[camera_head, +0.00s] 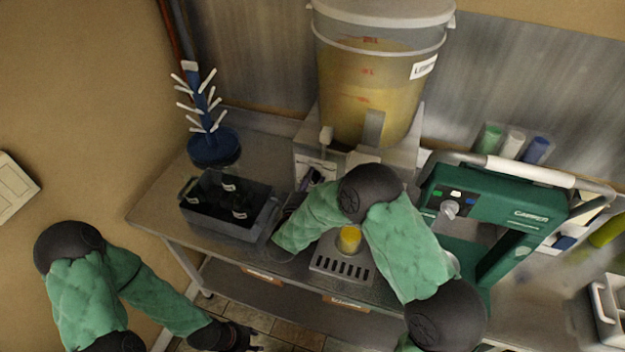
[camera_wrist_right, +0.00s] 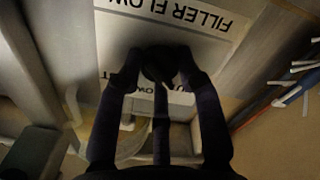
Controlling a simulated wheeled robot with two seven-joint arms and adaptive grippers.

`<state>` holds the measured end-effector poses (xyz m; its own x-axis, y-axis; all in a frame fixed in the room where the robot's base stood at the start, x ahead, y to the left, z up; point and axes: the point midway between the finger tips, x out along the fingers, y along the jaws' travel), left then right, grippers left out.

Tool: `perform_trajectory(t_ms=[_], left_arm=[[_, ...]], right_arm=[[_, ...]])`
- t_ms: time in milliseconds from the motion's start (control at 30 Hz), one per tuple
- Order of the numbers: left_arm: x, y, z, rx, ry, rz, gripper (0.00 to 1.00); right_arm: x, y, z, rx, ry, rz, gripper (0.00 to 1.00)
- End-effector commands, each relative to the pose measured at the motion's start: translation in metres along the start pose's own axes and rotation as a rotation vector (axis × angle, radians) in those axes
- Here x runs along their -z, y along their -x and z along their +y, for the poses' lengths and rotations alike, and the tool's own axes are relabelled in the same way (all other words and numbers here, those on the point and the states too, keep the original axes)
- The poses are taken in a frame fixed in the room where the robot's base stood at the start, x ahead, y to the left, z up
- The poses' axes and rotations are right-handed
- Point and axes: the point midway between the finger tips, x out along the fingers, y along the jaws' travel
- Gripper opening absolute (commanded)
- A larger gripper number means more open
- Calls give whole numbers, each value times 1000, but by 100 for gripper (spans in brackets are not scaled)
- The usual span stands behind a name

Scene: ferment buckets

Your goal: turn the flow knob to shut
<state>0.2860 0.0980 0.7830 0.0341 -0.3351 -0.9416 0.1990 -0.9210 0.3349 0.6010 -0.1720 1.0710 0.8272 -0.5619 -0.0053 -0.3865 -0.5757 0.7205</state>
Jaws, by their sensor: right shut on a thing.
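The flow knob (camera_wrist_right: 160,64) is a dark round knob on a white panel lettered "FILLER FLOW" (camera_wrist_right: 180,14), which appears upside down in the right wrist view. My right gripper (camera_wrist_right: 158,75) is shut on the knob, its dark fingers around it and hiding much of it. In the head view the panel (camera_head: 318,165) stands below the large bucket, and my right arm reaches to it from the right, partly blocking the view. The knob's pointing direction is not clear. My left gripper (camera_head: 248,340) hangs low at the bottom edge, away from the panel; its fingers are small and dark.
A bucket of yellow liquid (camera_head: 368,85) stands above the panel. A yellow-topped vessel (camera_head: 349,239) is on a drip tray (camera_head: 342,282). A green machine (camera_head: 500,205) stands right.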

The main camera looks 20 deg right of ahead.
Motion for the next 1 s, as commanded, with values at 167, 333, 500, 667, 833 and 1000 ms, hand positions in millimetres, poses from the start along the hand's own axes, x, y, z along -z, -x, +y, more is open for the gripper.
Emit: perform_trajectory(t_ms=[167, 333, 500, 667, 833, 1000], left_arm=[[0, 0, 0, 0, 0, 0, 40], [0, 0, 0, 0, 0, 0, 40], [0, 0, 0, 0, 0, 0, 40], [0, 0, 0, 0, 0, 0, 40], [0, 0, 0, 0, 0, 0, 40], [0, 0, 0, 0, 0, 0, 40]], right_arm=[[11, -3, 6, -15, -14, 18, 4], [10, -3, 5, -14, -14, 17, 60], [7, -2, 3, -8, -9, 12, 60], [5, -1, 2, -5, -7, 9, 60], [5, 12, 1, -2, -5, 10, 60], [6, 44, 0, 0, -5, 13, 60]])
